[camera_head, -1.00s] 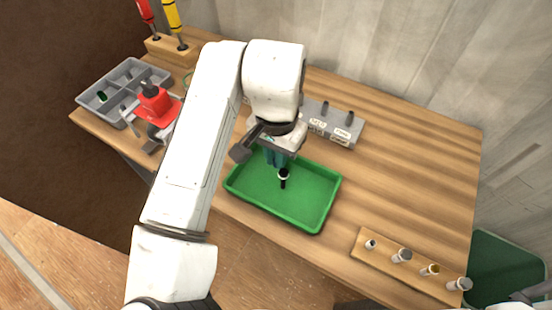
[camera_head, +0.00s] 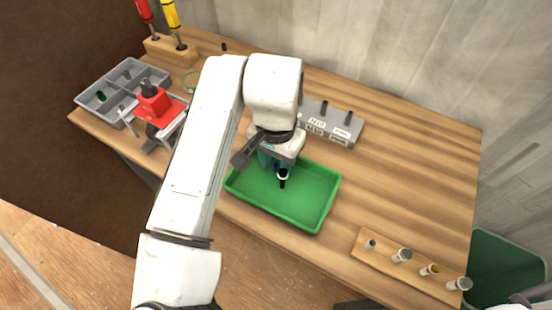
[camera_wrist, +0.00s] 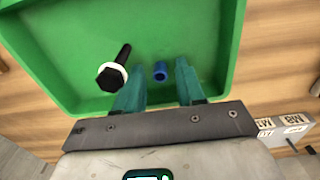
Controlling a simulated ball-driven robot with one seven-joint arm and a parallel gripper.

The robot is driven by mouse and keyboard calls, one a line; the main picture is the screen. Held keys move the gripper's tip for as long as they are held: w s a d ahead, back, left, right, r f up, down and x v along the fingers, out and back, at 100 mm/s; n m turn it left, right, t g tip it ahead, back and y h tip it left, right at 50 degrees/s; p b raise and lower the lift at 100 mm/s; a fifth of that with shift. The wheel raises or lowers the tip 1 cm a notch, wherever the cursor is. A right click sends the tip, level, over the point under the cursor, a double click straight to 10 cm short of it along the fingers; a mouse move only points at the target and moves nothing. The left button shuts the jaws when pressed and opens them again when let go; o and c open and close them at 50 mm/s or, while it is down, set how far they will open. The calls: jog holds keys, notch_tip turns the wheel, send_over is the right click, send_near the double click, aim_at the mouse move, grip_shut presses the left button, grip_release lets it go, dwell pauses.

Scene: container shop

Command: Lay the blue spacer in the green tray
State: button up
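The blue spacer (camera_wrist: 160,72) is over the floor of the green tray (camera_wrist: 195,22), between my fingertips in the wrist view, with a gap on each side. In the head view the spacer (camera_head: 276,168) shows as a small blue patch beside the black bolt (camera_head: 283,180). The bolt with its white ring (camera_wrist: 114,74) lies in the tray, left of my fingers in the wrist view. My gripper (camera_wrist: 160,70) has teal fingers spread apart, holding nothing. The tray (camera_head: 317,208) is partly hidden by my arm in the head view.
A grey labelled block with pegs (camera_head: 335,122) stands behind the tray. A wooden strip with several small fittings (camera_head: 412,264) lies at the front right. A grey divided bin (camera_head: 125,84) and a red-topped fixture (camera_head: 153,102) stand at left. The right-hand tabletop is mostly clear.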

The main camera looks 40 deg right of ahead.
aim_at(277, 171)
notch_tip(277, 171, up, 12)
jog(key=shift+r, duration=0.15)
dwell(0.4)
jog(key=shift+s, duration=0.15)
dwell(0.4)
